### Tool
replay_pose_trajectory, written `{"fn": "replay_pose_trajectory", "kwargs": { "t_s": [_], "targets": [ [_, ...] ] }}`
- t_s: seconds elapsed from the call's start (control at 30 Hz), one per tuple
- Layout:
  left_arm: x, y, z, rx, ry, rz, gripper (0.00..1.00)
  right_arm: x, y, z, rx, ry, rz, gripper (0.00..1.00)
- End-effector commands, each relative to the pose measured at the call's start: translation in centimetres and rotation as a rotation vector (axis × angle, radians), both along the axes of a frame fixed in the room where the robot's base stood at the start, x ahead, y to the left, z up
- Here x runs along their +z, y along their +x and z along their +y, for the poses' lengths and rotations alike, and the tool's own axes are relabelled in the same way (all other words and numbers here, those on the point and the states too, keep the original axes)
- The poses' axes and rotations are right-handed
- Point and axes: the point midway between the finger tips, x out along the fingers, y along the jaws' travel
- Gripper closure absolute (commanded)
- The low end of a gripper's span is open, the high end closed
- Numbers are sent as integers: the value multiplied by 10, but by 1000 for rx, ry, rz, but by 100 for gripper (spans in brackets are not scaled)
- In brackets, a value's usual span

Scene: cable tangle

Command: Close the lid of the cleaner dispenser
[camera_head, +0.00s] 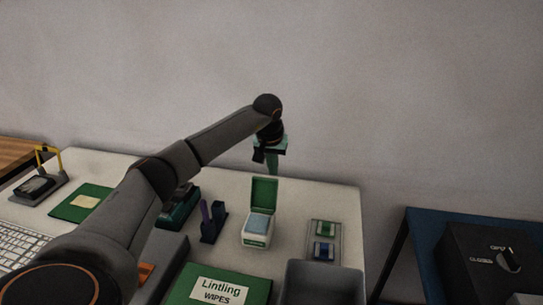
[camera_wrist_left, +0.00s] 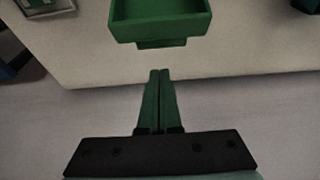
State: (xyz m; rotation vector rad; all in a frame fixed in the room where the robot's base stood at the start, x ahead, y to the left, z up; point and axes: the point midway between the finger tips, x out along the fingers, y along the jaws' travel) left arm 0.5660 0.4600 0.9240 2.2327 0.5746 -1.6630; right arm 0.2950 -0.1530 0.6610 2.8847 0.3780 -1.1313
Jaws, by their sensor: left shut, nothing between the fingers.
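The cleaner dispenser (camera_head: 257,228) is a small white box with a green label and a pale blue top inside. It stands on the white table (camera_head: 335,200). Its green lid (camera_head: 264,192) stands open, upright at the back edge. In the left wrist view the lid (camera_wrist_left: 160,20) shows at the top as a green tray shape. My left gripper (camera_head: 271,172) is behind and above the lid, pointing down. In the left wrist view its green fingers (camera_wrist_left: 160,72) are together and empty, with a gap to the lid. My right gripper is not in view.
A purple pen holder (camera_head: 213,222) and a teal item (camera_head: 178,208) stand left of the dispenser. A clear tray with small green and blue items (camera_head: 324,240) is to its right. A grey bin (camera_head: 322,283) and a Lintling wipes pack (camera_head: 218,287) are in front.

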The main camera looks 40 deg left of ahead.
Motion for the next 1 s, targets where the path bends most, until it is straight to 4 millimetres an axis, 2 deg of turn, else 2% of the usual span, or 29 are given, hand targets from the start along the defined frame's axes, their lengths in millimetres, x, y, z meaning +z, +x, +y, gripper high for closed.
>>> {"fn": "replay_pose_trajectory", "kwargs": {
  "t_s": [0.03,0.23,0.43,1.0],
  "targets": [
    [-4,-1,0,-1,-1,0,100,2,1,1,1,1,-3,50],
    [6,-20,-10,-3,2,0,100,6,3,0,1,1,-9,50],
    [11,-30,-16,0,0,0,100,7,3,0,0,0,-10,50],
    [12,-32,-17,-1,5,-9,100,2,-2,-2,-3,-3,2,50]
  ]
}}
